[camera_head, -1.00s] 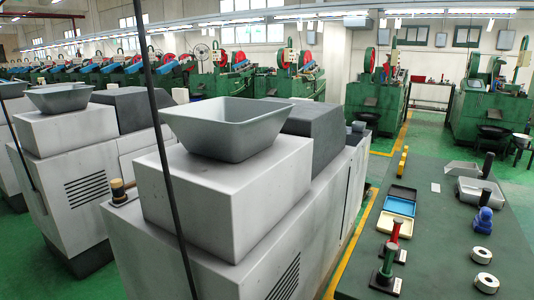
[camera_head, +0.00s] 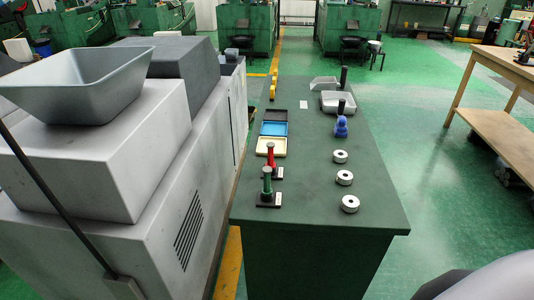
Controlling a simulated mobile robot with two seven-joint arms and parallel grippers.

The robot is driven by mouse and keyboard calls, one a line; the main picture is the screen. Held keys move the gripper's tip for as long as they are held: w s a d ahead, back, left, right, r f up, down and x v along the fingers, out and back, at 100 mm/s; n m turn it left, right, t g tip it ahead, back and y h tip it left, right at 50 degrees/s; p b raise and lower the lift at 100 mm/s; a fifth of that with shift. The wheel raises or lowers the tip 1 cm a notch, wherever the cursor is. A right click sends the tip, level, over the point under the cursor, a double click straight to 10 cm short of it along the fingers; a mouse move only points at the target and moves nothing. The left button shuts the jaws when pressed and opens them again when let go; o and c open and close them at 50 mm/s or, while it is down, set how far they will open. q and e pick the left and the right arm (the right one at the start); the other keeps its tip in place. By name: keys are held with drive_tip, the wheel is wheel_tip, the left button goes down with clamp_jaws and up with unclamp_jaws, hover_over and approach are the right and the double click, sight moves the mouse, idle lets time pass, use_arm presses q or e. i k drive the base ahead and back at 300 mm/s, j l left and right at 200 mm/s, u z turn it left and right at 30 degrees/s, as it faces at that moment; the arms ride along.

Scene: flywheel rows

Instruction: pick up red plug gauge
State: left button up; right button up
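The red plug gauge (camera_head: 271,158) stands upright on a small dark base near the left edge of the dark green table (camera_head: 312,215). A green plug gauge (camera_head: 267,183) stands upright on its own dark base just in front of it, nearer to me. A small white label lies at the right of each base. Neither of my grippers shows in the head view, so their state cannot be seen. Nothing touches the red gauge.
A grey machine (camera_head: 150,200) stands close left; green floor is open right.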

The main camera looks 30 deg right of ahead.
sight(270, 146)
drive_tip(key=z, duration=1.45)
drive_tip(key=j, duration=0.7)
